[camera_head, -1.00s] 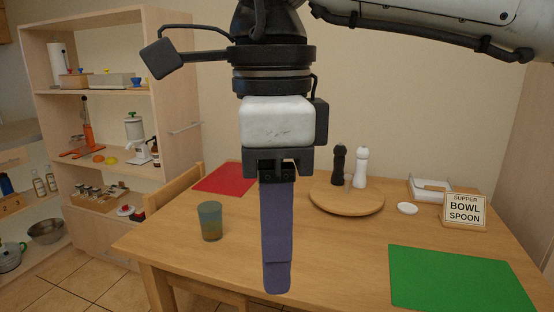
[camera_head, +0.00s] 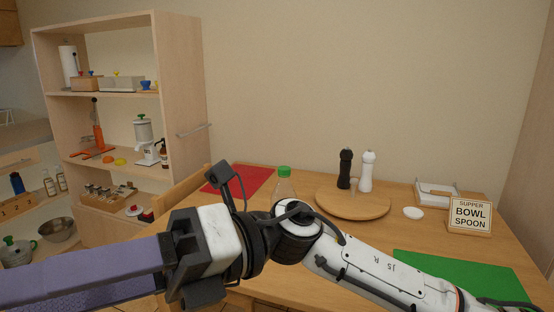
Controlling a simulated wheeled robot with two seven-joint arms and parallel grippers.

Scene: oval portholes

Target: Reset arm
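My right arm comes in from the right across the lower middle of the head view. Its gripper (camera_head: 70,282) points left, with long purple fingers running out past the left edge. The textured inner face of one finger shows below the other, so the fingers look apart; I see nothing between them, but the tips are out of frame. The gripper is in front of the near left part of the wooden table (camera_head: 395,225). My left gripper is not in view.
A green-capped bottle (camera_head: 285,184) stands just behind my arm. A round board (camera_head: 345,206) bears a black mill (camera_head: 345,168) and a white mill (camera_head: 366,172). A red mat (camera_head: 240,179), green mat (camera_head: 465,273) and supper sign (camera_head: 470,216) are on the table. A shelf unit (camera_head: 180,100) stands left.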

